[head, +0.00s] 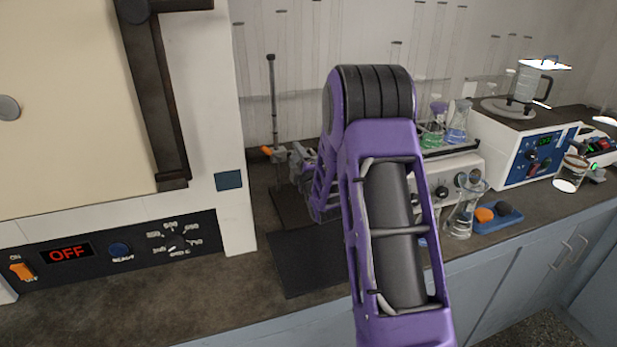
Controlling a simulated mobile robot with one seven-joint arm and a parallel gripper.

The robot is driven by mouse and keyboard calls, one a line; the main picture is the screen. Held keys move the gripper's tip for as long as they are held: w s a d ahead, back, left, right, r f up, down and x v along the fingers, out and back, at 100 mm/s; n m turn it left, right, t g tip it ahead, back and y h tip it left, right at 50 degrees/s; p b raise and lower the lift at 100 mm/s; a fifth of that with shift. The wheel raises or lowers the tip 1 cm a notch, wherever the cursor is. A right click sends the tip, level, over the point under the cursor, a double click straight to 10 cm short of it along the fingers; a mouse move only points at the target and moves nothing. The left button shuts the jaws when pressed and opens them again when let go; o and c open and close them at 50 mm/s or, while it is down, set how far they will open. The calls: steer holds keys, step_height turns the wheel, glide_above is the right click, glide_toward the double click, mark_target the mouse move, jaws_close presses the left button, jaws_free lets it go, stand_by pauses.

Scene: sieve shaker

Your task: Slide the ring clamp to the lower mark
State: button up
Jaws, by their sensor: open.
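The ring clamp (279,154) is a small grey block with an orange knob on its left. It sits on the upright metal rod (273,95), well below the rod's top. The rod rises from a dark base plate (290,207) on the bench. My purple arm reaches up and bends over towards the stand. Small grey parts just right of the clamp appear to be my gripper (299,161), open and very close to it. My arm hides part of this area, and contact cannot be told. No lower mark can be made out on the rod.
A large cabinet (75,95) with an OFF display stands left of the rod. A dark mat (306,266) lies in front of it. To the right are flasks, a glass beaker (466,212), a blue tray (508,222) and a white instrument (510,150). The bench front left of the mat is clear.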

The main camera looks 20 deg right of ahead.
steer(key=s, duration=1.5)
steer(key=shift+r, duration=0.1)
